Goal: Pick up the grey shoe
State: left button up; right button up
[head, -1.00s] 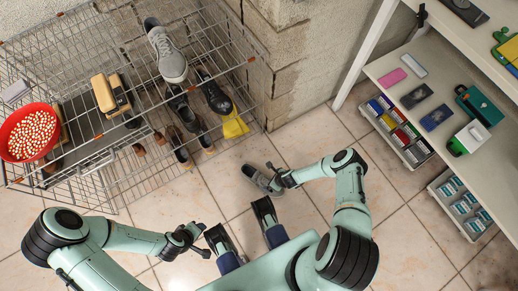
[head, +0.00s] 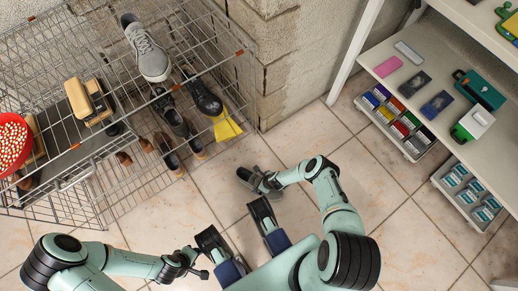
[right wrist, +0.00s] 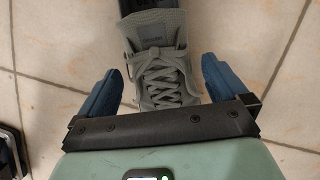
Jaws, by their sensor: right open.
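A grey laced shoe (head: 243,174) lies on the tiled floor, partly hidden by my right gripper (head: 264,183). In the right wrist view the shoe (right wrist: 163,75) lies between the two blue fingers of my open right gripper (right wrist: 154,65). A gap shows on each side, wider on the left. The toe is hidden behind the gripper body. My left gripper (head: 194,265) is low in the head view, away from the shoe; its jaws are too small to read. Another grey shoe (head: 146,50) with a white sole sits on top of the wire rack.
The wire rack (head: 95,185) at the left holds dark shoes (head: 203,97), a brush (head: 87,99) and a red bowl (head: 22,165). A white shelf unit (head: 420,105) with bins (head: 403,125) stands at the right.

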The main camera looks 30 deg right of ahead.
jog(key=shift+w+f, duration=0.15)
jog(key=shift+f, duration=0.15)
jog(key=c, duration=1.4)
jog(key=shift+o, duration=0.2)
jog(key=shift+r, duration=0.2)
